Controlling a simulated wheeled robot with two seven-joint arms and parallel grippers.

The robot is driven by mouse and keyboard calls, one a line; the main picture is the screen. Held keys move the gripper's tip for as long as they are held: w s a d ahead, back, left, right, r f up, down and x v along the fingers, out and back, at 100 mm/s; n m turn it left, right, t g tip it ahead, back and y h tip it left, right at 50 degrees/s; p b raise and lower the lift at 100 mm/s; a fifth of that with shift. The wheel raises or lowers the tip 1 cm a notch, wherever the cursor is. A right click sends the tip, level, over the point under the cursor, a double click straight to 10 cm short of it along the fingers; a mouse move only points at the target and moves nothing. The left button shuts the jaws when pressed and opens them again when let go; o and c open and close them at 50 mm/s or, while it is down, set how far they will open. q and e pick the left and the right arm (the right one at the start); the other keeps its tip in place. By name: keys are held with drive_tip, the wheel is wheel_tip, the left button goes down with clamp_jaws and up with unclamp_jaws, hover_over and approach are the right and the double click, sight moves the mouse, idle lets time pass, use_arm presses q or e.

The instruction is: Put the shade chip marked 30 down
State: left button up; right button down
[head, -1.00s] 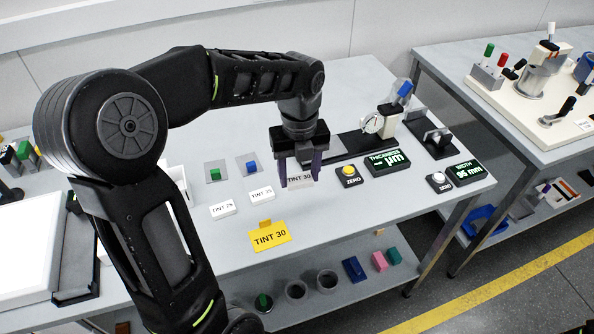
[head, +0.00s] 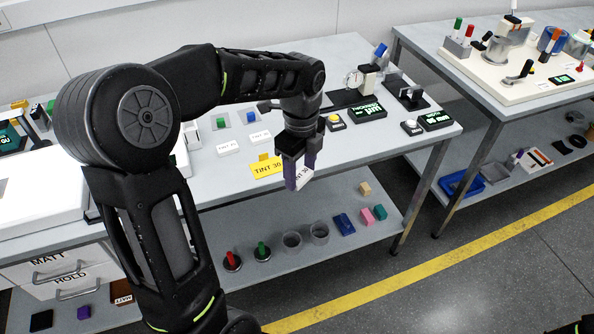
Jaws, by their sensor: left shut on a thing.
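My left gripper (head: 300,178) is shut on a white shade chip (head: 304,177) whose printed label reads "30" in part. The gripper points down, with purple fingers on either side of the chip. In the picture it is just right of the yellow TINT 30 card (head: 267,169), at the table's front edge. The chip is tilted in view and held off the table; whether it is over the tabletop or past the edge I cannot tell. Two other white tint chips, a left one (head: 229,147) and a right one (head: 260,137), lie flat behind the yellow card.
The grey table (head: 225,192) holds a thickness gauge readout (head: 368,112), a yellow zero button (head: 334,120) and a width readout (head: 436,120). Green (head: 221,123) and blue (head: 251,117) blocks stand behind the chips. A lower shelf (head: 285,270) carries cups and coloured blocks.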

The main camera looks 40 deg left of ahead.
use_arm(q)
drive_tip(key=n, duration=0.2)
drive_tip(key=shift+w+d+f+n, duration=0.2)
drive_tip(key=shift+d+f+n, duration=0.1)
drive_tip(key=shift+d+f, duration=0.1)
drive_tip(key=w+d+f+n, duration=0.1)
drive_tip(key=d+f+n, duration=0.5)
drive_tip(key=f+n, duration=0.2)
drive_tip(key=w+d+f+n, duration=0.1)
drive_tip(key=d+f+n, duration=0.5)
drive_tip(key=f+n, duration=0.2)
wheel_tip(320, 180, down, 2)
drive_tip(key=shift+w+f, duration=0.2)
drive_tip(key=shift+w, duration=0.15)
